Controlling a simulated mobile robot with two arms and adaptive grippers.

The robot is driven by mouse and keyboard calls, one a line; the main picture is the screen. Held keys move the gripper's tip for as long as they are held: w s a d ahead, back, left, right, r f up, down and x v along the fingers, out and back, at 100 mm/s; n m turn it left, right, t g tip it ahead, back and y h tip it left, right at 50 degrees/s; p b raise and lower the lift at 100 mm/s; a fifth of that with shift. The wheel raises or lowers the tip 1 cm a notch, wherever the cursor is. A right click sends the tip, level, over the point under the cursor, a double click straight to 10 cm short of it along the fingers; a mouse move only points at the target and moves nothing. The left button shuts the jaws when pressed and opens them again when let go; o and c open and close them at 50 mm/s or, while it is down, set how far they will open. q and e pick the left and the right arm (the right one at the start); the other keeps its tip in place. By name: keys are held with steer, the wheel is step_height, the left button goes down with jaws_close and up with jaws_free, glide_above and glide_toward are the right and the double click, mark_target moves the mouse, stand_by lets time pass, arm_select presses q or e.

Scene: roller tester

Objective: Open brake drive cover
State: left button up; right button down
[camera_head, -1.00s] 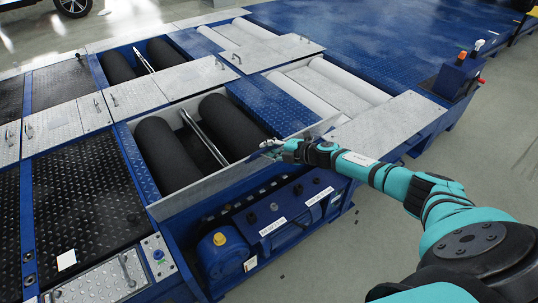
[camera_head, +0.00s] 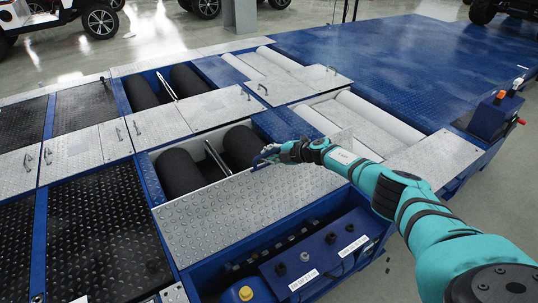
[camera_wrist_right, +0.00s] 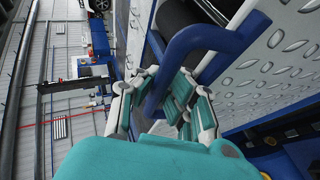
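The brake drive cover (camera_head: 245,210) is a grey diamond-plate panel in front of two black rollers (camera_head: 178,172) in the head view. It hides their near ends; I cannot tell its exact tilt. The drive compartment (camera_head: 308,265) shows below its near edge. My right gripper (camera_head: 268,154) is at the cover's far edge. In the right wrist view, the fingers of my right gripper (camera_wrist_right: 160,88) are around a blue bar handle (camera_wrist_right: 207,36), with the diamond plate (camera_wrist_right: 270,68) beside it. My left gripper is not in view.
Flat diamond-plate panels with small handles (camera_head: 85,152) lie to the left. A blue deck (camera_head: 400,60) lies behind. A blue control box (camera_head: 495,115) stands at the right.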

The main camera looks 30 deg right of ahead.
steer(key=shift+w+r, duration=0.1)
steer(key=shift+w, duration=0.6)
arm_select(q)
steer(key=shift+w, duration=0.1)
arm_select(e)
steer(key=c, duration=2)
jaws_free()
steer(key=o, duration=0.7)
steer(key=shift+s, duration=0.1)
steer(key=shift+c, duration=0.2)
steer(key=shift+s+d+r, duration=0.1)
steer(key=shift+s+d, duration=0.25)
steer(key=shift+s, duration=0.25)
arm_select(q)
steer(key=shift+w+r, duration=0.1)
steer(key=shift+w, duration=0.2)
arm_select(e)
steer(key=v, duration=1)
steer(key=shift+s+r, duration=0.25)
steer(key=shift+r, duration=0.1)
